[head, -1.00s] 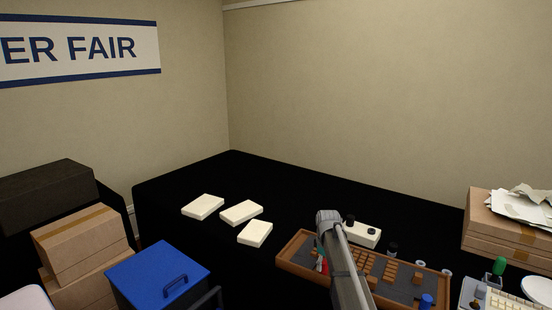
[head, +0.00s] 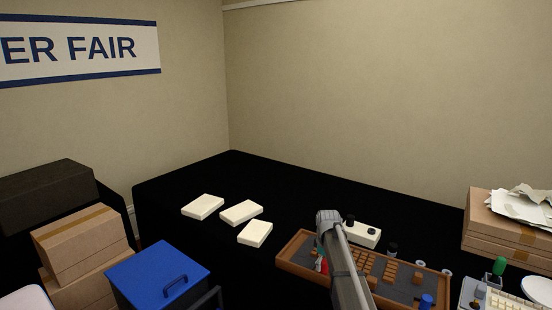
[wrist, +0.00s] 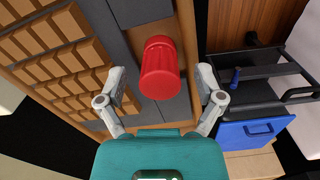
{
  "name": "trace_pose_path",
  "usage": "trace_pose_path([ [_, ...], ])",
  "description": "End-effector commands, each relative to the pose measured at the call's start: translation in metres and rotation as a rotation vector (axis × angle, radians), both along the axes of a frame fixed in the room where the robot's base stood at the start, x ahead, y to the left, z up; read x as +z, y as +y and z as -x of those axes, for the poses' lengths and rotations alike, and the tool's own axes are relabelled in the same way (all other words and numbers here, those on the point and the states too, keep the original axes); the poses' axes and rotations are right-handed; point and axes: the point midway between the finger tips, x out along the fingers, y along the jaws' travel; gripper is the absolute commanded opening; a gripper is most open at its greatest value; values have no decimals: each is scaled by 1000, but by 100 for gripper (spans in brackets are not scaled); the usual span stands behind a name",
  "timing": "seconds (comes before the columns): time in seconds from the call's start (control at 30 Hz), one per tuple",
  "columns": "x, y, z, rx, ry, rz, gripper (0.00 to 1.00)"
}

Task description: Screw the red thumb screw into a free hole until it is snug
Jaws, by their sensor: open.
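The red thumb screw (wrist: 161,68) has a ribbed cap and stands in the middle of the wrist view. My gripper (wrist: 161,78) is open, with one grey finger on each side of the screw and visible gaps between. In the head view the red screw (head: 324,266) shows at the left part of a wooden tray (head: 283,254), beside my arm. My arm hides much of the gripper there. I cannot make out a free screw hole in either view.
The tray has a grey lining with rows of brown blocks (wrist: 30,45). A blue knob (head: 426,300) is at the tray's right. Cream slabs (head: 241,211) lie left on the black table, with bare cloth around.

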Motion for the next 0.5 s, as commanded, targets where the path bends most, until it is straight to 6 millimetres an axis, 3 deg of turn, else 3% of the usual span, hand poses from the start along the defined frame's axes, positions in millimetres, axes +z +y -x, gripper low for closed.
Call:
trace_pose_path([
  [0.5,0,0,0,-145,0,0,86],
])
